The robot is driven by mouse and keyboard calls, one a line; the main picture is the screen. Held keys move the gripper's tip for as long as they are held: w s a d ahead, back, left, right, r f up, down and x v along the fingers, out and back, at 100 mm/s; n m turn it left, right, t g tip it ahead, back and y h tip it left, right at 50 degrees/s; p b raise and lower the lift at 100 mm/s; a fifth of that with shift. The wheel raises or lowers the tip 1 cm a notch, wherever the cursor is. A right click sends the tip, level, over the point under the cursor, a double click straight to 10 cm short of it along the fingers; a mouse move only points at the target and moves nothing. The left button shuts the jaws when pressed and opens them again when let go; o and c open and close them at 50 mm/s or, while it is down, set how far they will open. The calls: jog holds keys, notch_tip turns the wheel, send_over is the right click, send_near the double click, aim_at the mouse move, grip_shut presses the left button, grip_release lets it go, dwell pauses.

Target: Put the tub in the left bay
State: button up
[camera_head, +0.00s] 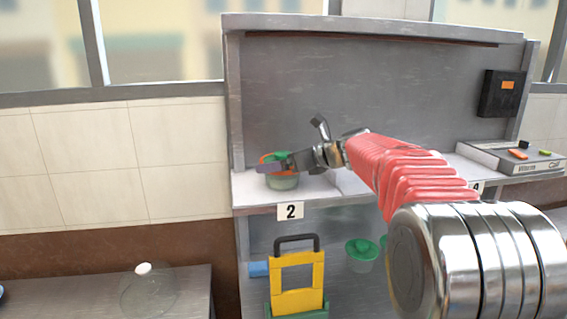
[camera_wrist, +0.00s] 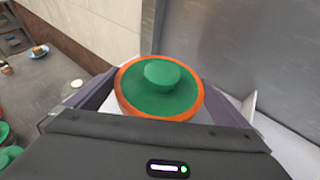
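The tub (camera_head: 283,182) has a green lid with an orange rim. It is at the left end of the white counter, above the plate marked 2 (camera_head: 290,211), in the left bay. In the wrist view the tub (camera_wrist: 158,88) is seen from above, between the two fingers of my gripper (camera_wrist: 160,95). In the head view my gripper (camera_head: 280,166) reaches in from the right, and one finger covers part of the tub's front. The tub looks upright, at or just above the counter surface. Whether the fingers press on its sides is unclear.
A grey back panel (camera_head: 350,90) rises behind the counter. A box (camera_head: 510,157) with small items lies at the right. Below stand a yellow folding sign (camera_head: 297,285) and a green-lidded container (camera_head: 362,252). A clear jug (camera_head: 147,292) stands on the lower left bench.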

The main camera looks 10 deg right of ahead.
jog(key=shift+r, duration=0.1)
jog(key=v, duration=1.2)
dwell(0.6)
jog(key=s+a+f+n+g+h, duration=0.2)
jog(key=s+a+f+n, duration=0.25)
jog(key=s+n, duration=0.45)
jog(key=s+a+f+n+g+h, duration=0.15)
jog(key=s+a+f+n, duration=0.35)
jog(key=s, duration=0.6)
jog(key=s+d+f+n+g+h, duration=0.2)
jog(key=s+d+f+n+h, duration=0.1)
jog(key=s+f+n, duration=0.9)
jog(key=s+n, duration=0.3)
jog(key=s, duration=0.1)
jog(key=shift+d+f+n+h, duration=0.25)
jog(key=shift+f+n+h, duration=0.05)
jog(key=shift+h, duration=0.05)
